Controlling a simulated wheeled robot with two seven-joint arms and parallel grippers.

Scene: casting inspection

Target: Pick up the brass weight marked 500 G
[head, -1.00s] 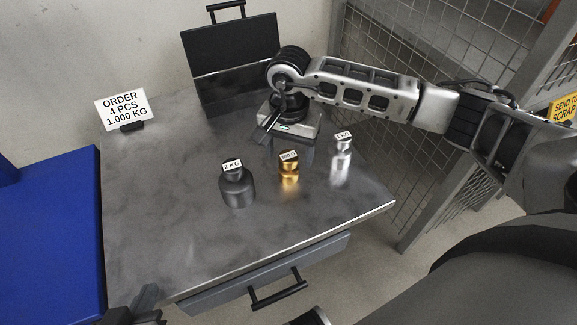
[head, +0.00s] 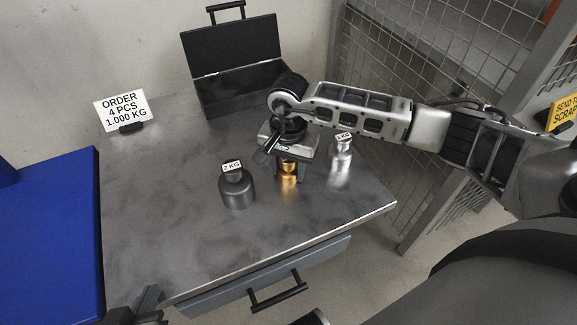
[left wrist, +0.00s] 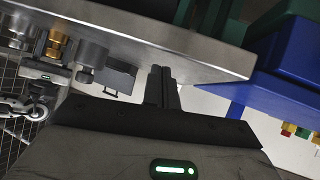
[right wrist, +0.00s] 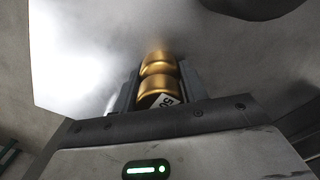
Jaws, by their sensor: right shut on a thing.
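The brass weight (head: 288,184) stands on the metal table, its top now covered by my right gripper (head: 289,172). In the right wrist view the gold weight (right wrist: 157,82) sits between the two fingers, with part of its white label showing a 5. My right gripper is shut on it. A dark 2 KG weight (head: 238,190) stands to its left and a silver 1 KG weight (head: 341,150) to its right. My left gripper (head: 143,305) is low at the table's front left corner, empty, its fingers together in the left wrist view (left wrist: 162,88).
The metal table (head: 170,220) has free room at left and front. An open dark case (head: 235,75) stands at the back. An order sign (head: 122,110) is at back left. A blue surface (head: 50,240) lies left, a wire mesh fence (head: 440,40) right. A drawer (head: 265,275) is below.

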